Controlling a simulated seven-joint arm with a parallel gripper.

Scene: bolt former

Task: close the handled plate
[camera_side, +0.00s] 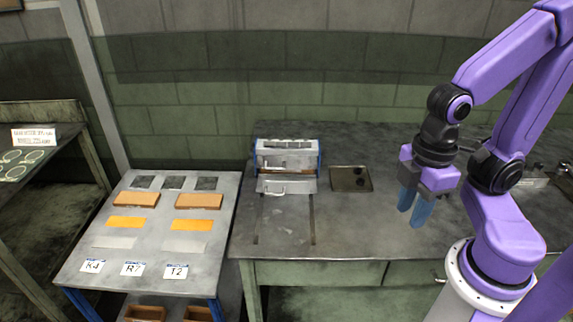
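The bolt former (287,160) is a small grey metal unit with blue side posts at the back of the workbench. A pale plate with a small handle (288,186) is at its front low edge, above two dark slots in the bench top. A narrow brownish gap shows between this plate and the upper body. I cannot tell exactly how the plate is hinged or slid. My gripper (412,217) hangs over the bench to the right, its two blue fingers pointing down and slightly apart. It is empty and clear of the former.
A shallow dark tray (336,186) lies on the bench between the former and my gripper. A separate grey table (75,262) at left carries orange, brown and grey plates and label cards. The bench in front of the former is clear.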

